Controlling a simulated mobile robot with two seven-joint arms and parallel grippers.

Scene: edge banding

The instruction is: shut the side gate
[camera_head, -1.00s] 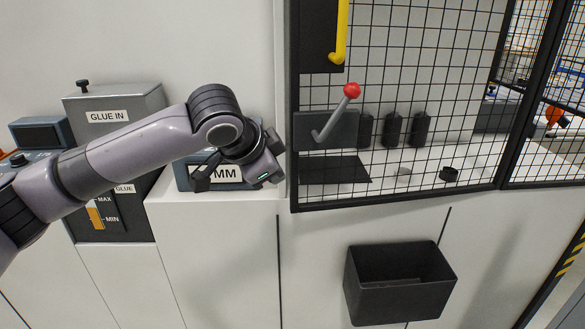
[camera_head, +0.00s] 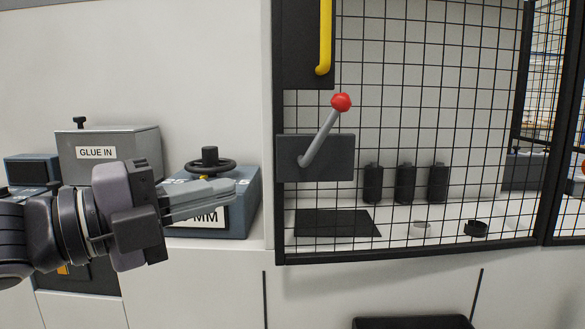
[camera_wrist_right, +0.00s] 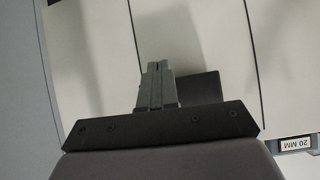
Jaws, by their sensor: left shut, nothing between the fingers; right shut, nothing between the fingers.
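The side gate is a black-framed wire mesh panel (camera_head: 430,110) on the right of the head view. It carries a yellow handle (camera_head: 325,50) and, below it, a grey lever (camera_head: 321,134) with a red ball knob (camera_head: 341,102) on a dark plate. The lever leans up to the right. My left gripper (camera_head: 232,188) is shut and empty, pointing right in front of the blue-grey MM box, left of the gate and apart from it. My right gripper (camera_wrist_right: 158,68) shows in its wrist view, shut and empty, over pale panels.
A GLUE IN box (camera_head: 108,143) stands at the left. The MM box (camera_head: 240,215) has a black handwheel (camera_head: 209,161) on top. A black bin (camera_head: 415,322) hangs low below the gate. Behind the mesh are several black cylinders (camera_head: 405,184).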

